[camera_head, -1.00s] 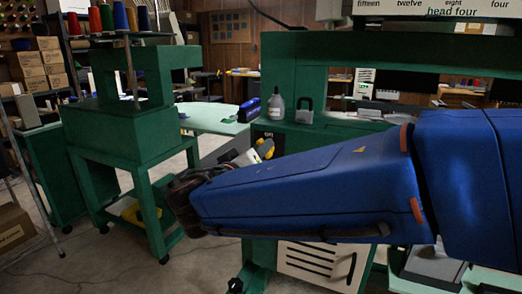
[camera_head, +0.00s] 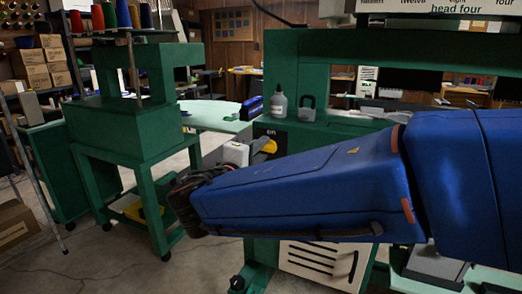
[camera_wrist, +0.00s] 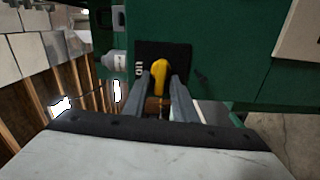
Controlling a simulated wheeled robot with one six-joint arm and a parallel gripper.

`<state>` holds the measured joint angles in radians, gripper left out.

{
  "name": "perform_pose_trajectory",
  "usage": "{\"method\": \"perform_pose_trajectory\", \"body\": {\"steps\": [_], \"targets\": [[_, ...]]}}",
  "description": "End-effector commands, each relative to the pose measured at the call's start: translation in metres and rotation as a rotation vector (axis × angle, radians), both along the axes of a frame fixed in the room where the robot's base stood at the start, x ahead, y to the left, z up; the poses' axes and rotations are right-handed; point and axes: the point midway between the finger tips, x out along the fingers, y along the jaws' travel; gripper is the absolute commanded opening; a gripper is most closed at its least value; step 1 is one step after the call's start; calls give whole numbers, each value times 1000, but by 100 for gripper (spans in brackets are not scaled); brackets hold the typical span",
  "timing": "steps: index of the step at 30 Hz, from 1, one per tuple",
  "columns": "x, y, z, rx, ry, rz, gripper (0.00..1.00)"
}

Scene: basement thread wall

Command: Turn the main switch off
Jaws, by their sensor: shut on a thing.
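The main switch is a yellow rotary handle (camera_head: 268,146) on a black plate (camera_head: 262,131) fixed to the front of the green machine. The word "on" shows at the plate's top in the head view. In the wrist view the yellow handle (camera_wrist: 160,72) sits on the black plate (camera_wrist: 178,52), with "on" to its left. My gripper (camera_wrist: 166,90) has its two grey fingers on either side of the handle and is shut on it.
A grey bottle (camera_head: 279,105) and a padlock shape (camera_head: 307,108) are above the switch on the green machine (camera_head: 340,80). A second green machine (camera_head: 125,130) stands at left. Bare floor (camera_head: 110,265) lies between them.

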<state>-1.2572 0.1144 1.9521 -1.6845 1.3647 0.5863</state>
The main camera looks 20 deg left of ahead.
Motion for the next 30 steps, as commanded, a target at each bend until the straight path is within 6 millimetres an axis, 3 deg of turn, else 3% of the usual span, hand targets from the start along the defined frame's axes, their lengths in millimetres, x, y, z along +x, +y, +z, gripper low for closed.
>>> {"method": "perform_pose_trajectory", "body": {"steps": [23, 24, 30], "targets": [[-1, 1, -2, -96, 8, 2, 3], [-1, 1, -2, -96, 8, 2, 30], [0, 0, -2, -95, 8, 1, 30]]}}
